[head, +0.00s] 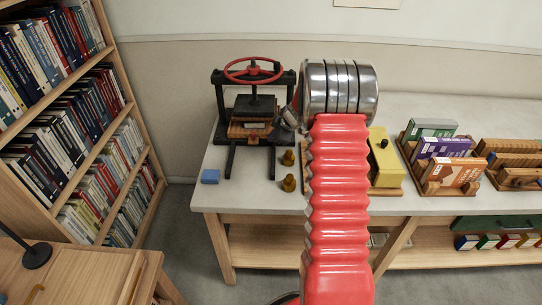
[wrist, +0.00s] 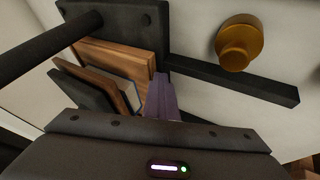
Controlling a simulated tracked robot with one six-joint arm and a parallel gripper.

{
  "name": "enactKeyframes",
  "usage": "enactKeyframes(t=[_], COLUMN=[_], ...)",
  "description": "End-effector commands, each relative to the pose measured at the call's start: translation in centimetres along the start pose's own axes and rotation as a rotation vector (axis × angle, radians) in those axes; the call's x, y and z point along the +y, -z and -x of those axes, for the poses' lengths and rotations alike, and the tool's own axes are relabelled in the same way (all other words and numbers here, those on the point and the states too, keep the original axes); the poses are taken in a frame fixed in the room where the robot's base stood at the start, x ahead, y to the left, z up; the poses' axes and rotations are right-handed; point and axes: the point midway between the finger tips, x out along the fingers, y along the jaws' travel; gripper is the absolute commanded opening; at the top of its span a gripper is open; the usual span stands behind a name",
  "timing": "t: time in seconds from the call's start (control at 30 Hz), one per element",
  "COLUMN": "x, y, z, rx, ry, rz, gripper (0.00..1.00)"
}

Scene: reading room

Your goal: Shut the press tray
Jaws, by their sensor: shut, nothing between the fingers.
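The black book press (head: 253,95) with a red wheel (head: 252,70) stands on the left part of the white bench. Its tray holds a stack of wooden boards (head: 247,131) with a book between them, below the dark platen (head: 255,106). Two dark rails (head: 230,160) run forward from the press. In the wrist view the boards (wrist: 125,57) and book show close up. My gripper (head: 279,132) is at the right side of the press, close to the boards. Its fingers (wrist: 160,98) are shut and empty; I cannot tell whether they touch the tray. My red arm hides part of the bench.
Two brass weights (head: 289,158) stand just right of the rails; one shows in the wrist view (wrist: 236,43). A blue block (head: 210,176) lies left of the rails. A yellow box (head: 385,158) and book racks (head: 440,165) stand to the right. A bookcase (head: 70,120) is at left.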

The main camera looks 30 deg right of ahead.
Motion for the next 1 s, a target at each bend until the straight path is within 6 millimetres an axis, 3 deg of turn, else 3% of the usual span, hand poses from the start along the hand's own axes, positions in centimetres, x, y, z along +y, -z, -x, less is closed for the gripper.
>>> enactKeyframes(t=[0.3,0.8,1.0], x=[-2.9,-2.8,-2.9], y=[0.7,0.5,0.6], z=[1.6,8.7,10.7], rx=[0.003,0.003,0.004], ry=[0.004,0.005,0.007], rz=[0.002,0.002,0.003], gripper=[0.0,0.0,0.0])
